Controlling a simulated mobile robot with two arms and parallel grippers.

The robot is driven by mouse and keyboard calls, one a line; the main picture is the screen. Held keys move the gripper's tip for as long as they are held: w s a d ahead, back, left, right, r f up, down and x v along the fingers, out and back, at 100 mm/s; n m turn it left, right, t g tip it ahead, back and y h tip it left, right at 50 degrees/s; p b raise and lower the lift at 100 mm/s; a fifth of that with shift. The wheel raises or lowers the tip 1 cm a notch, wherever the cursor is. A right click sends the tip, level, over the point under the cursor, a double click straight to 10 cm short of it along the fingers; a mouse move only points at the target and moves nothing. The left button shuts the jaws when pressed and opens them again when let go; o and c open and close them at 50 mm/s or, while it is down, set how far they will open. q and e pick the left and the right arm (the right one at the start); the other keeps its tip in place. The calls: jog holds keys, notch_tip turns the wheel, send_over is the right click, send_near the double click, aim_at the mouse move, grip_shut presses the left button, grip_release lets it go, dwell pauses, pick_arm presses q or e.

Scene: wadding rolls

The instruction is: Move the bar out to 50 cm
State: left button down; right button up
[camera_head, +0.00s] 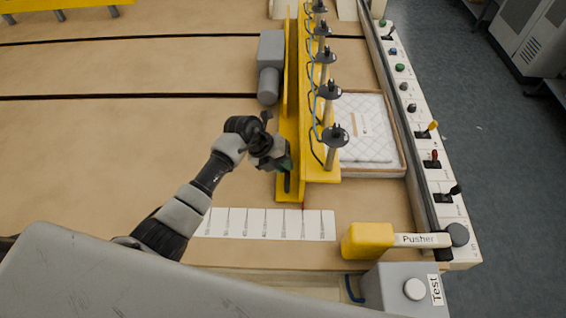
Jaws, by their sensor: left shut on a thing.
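The yellow bar (290,92) runs from the far edge toward me, with several black-topped posts along its right side. A white ruler strip (250,224) with cm marks lies just in front of its near end; the numbers are too small to read surely. A thin red pointer (303,206) at the bar's near end stands over the right part of the strip. My left gripper (276,158) is at the left side of the bar's near end, shut on a part of the bar. Its fingers partly hide what they hold. My right gripper is not in view.
A grey motor (269,70) sits left of the bar. A white quilted pad (364,127) in a wooden frame lies to its right. A yellow pusher (368,241), a Test box (410,289) and a control panel (425,130) are at the right. The brown table left of the bar is mostly clear.

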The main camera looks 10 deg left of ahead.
pick_arm(q)
jog(key=s+a, duration=0.1)
jog(key=a, duration=0.5)
jog(key=s+a, duration=0.1)
jog(key=a, duration=0.6)
jog(key=s+a+b, duration=0.1)
jog(key=s+a, duration=0.1)
jog(key=a, duration=0.4)
jog(key=shift+a, duration=0.4)
jog(key=shift+d, duration=0.1)
jog(key=c, duration=1.1)
grip_release()
jog(key=shift+r, duration=0.1)
